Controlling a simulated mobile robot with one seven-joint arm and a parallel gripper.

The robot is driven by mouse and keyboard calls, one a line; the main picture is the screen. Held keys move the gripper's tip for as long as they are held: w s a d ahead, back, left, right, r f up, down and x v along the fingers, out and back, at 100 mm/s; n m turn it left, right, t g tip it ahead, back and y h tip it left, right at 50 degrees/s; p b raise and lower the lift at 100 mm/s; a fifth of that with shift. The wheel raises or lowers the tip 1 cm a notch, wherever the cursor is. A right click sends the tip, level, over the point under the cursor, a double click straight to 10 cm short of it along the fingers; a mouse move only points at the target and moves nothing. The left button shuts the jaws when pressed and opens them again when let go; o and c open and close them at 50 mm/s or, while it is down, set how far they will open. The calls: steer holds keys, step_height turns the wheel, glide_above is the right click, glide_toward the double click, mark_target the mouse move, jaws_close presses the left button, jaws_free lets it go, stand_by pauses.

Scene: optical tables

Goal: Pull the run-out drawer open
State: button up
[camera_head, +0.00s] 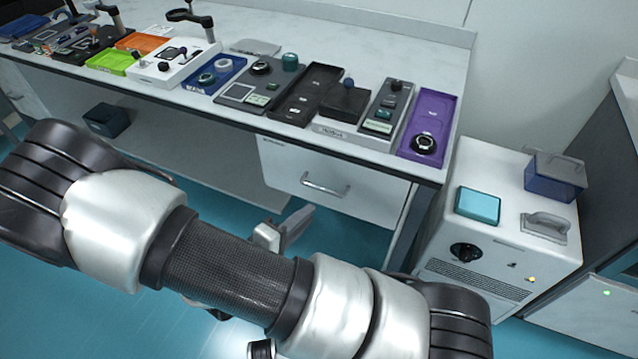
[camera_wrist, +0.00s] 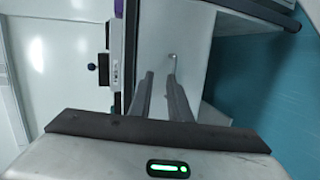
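The drawer (camera_head: 290,170) is a white front under the bench, with a bar handle (camera_head: 326,187) near its middle. It looks shut, its front about level below the bench top. In the wrist view the pale drawer front (camera_wrist: 180,28) lies ahead, and a small part of the handle (camera_wrist: 173,58) shows just beyond the fingertips. My gripper (camera_wrist: 160,74) has its two fingers apart with nothing visible between them. In the head view my gripper (camera_head: 304,214) is below and left of the handle, apart from it, partly hidden by my arm.
The bench top (camera_head: 340,55) bears a row of trays and instruments, with a purple tray (camera_head: 437,105) at its right end. A white cabinet (camera_head: 490,245) stands to the right of the bench. A dark blue box (camera_head: 107,120) sits on the low shelf. Teal floor lies below.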

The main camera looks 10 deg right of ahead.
mark_target(324, 189)
step_height(324, 189, down, 5)
steer(key=a+n+t+y+b, duration=0.1)
steer(key=a+n+t+y, duration=0.1)
steer(key=b+x, duration=0.1)
steer(key=x, duration=0.8)
steer(key=b+x, duration=0.2)
steer(key=x, duration=0.6)
steer(key=shift+w+d+r, duration=0.1)
steer(key=shift+w+r, duration=0.05)
steer(key=shift+w, duration=0.25)
jaws_close()
